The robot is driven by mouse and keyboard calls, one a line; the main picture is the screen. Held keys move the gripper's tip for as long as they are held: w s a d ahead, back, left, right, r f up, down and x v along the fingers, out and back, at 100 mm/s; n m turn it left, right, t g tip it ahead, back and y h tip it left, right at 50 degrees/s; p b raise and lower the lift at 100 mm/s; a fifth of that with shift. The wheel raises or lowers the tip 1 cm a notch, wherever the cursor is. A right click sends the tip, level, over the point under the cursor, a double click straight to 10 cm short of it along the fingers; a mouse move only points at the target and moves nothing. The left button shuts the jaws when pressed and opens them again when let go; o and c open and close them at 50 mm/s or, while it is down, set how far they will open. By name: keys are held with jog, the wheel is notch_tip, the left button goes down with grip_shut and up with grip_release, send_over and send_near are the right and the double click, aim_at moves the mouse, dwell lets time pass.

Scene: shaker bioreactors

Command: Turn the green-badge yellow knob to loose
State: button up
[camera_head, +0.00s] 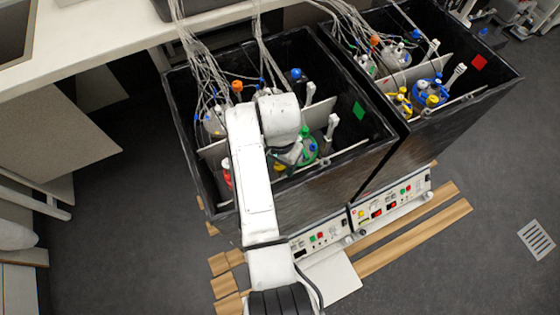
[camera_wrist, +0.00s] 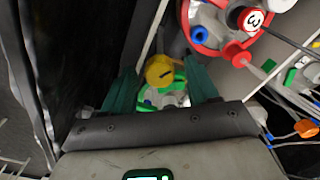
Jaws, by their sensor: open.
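The yellow knob (camera_wrist: 159,70) has a dark mark on its top and sits by a green-lidded vessel (camera_wrist: 168,92) in the wrist view. My gripper (camera_wrist: 161,78) is open, with one teal finger on each side of the knob. I cannot tell whether either finger touches it. In the head view my gripper (camera_head: 289,154) is down inside the left black box (camera_head: 325,190), beside the green-lidded vessel (camera_head: 307,150). That box carries the green badge (camera_head: 359,109) on its inner wall. My arm mostly hides the knob there.
A red-lidded vessel (camera_wrist: 215,45) with a cap marked 3 stands close by. Tubes and an orange connector (camera_wrist: 305,128) crowd the right of the wrist view. The right black box (camera_head: 450,125) has a red badge (camera_head: 479,62) and blue-lidded vessels. Control panels (camera_head: 390,200) sit below.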

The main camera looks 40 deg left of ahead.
jog(key=shift+f, duration=0.1)
jog(key=shift+c, duration=0.4)
jog(key=c, duration=1)
jog(key=shift+o, duration=0.2)
